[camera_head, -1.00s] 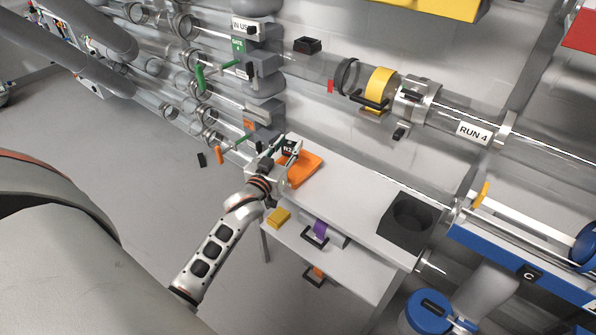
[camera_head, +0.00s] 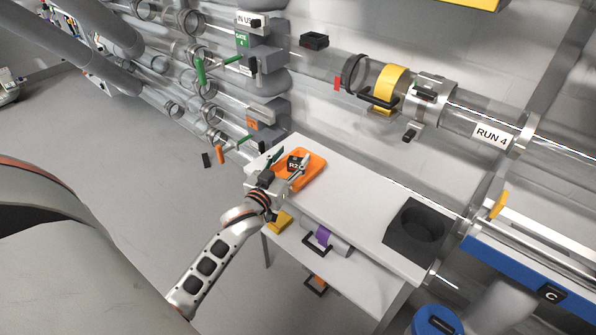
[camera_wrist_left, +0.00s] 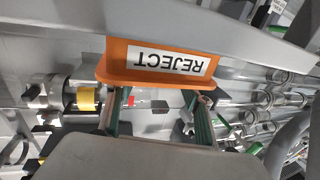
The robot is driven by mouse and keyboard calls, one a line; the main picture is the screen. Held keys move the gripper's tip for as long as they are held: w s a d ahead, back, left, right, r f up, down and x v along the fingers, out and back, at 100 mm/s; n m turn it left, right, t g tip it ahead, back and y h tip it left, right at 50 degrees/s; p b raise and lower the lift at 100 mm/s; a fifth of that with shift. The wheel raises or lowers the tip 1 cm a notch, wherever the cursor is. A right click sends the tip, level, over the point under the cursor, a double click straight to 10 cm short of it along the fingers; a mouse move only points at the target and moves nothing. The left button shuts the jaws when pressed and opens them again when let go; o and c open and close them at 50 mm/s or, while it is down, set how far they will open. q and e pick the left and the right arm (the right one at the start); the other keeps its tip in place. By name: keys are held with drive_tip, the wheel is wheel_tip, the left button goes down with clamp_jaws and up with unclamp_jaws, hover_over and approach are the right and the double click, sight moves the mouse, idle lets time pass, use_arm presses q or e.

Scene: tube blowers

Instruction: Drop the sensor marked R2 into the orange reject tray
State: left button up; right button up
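The sensor marked R2 (camera_head: 294,162) is a small black block with a white label. In the head view it sits at the orange reject tray (camera_head: 316,164), between the spread fingers of my left gripper (camera_head: 291,158). The gripper looks open, with a finger apart on each side of the sensor. In the left wrist view the fingers (camera_wrist_left: 158,101) are wide apart, and the tray's wall with the upside-down REJECT label (camera_wrist_left: 175,62) lies just beyond them. The sensor is not visible in that view. My right gripper is not in view.
The tray stands on the white bench (camera_head: 345,195), which has a black block with a round recess (camera_head: 417,225) at its right end. Clear tubes with a yellow band (camera_head: 388,88) run behind. A yellow item (camera_head: 280,220) and a purple-banded part (camera_head: 323,236) are below.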

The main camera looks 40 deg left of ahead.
use_arm(q)
drive_tip(key=shift+f, duration=0.1)
drive_tip(key=shift+s+d, duration=0.1)
drive_tip(key=shift+s, duration=0.4)
drive_tip(key=s+d, duration=0.2)
drive_tip(key=s, duration=0.8)
drive_tip(key=shift+s, duration=0.4)
